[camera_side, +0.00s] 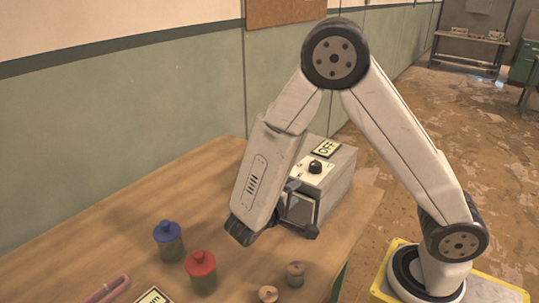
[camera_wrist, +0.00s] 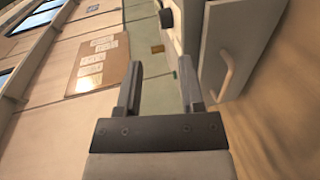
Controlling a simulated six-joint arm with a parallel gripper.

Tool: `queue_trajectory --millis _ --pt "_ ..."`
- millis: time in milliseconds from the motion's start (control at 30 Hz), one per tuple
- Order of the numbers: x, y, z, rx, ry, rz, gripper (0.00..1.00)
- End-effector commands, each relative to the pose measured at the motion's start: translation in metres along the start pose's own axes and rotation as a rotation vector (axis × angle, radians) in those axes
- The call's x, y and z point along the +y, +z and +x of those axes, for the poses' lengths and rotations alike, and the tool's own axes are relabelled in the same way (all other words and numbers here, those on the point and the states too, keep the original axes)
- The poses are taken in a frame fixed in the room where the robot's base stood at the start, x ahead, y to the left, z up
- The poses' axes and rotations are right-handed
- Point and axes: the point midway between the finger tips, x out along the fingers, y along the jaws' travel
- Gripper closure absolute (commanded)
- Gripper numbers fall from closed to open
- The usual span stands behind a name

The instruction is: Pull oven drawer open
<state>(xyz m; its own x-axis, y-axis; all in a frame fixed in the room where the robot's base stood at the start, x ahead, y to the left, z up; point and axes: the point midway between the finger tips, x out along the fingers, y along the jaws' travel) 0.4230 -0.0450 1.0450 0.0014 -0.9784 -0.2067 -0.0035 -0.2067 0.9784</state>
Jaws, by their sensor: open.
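The oven (camera_side: 338,190) is a grey box on the wooden table, with a black knob and an OFF label on top. My gripper (camera_side: 301,210) is in front of it in the side view, partly hidden by my forearm. In the wrist view my gripper (camera_wrist: 160,62) is open, with nothing between its two fingers. The pale drawer front (camera_wrist: 235,38) and its bar handle (camera_wrist: 228,76) are right of the fingers there. The handle is outside the jaws, and I see no grip on it. I cannot tell whether the drawer is fully closed.
On the table (camera_side: 120,225) stand a blue-lidded jar (camera_side: 168,240), a red-lidded jar (camera_side: 201,271) and two small brownish pieces (camera_side: 295,274). A pink tubular object (camera_side: 106,290) lies at the front left. The green wall runs behind the table. The table's left part is mostly clear.

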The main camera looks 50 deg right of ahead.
Motion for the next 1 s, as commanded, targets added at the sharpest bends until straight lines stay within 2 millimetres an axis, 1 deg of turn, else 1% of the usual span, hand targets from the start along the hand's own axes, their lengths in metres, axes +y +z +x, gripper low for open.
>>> queue_trajectory --millis 100,300,767,867,1000 --pt "0.005 0.012 -0.003 0.002 0.0 -0.001 0.51" --pt "0.009 0.022 -0.004 0.001 0.0 -0.001 0.51" --pt "0.009 0.025 -0.004 -0.007 -0.011 -0.005 0.51" --pt "0.007 0.029 -0.001 -0.034 -0.047 -0.023 0.51" --pt "0.0 0.042 0.004 -0.106 -0.165 -0.075 0.51"
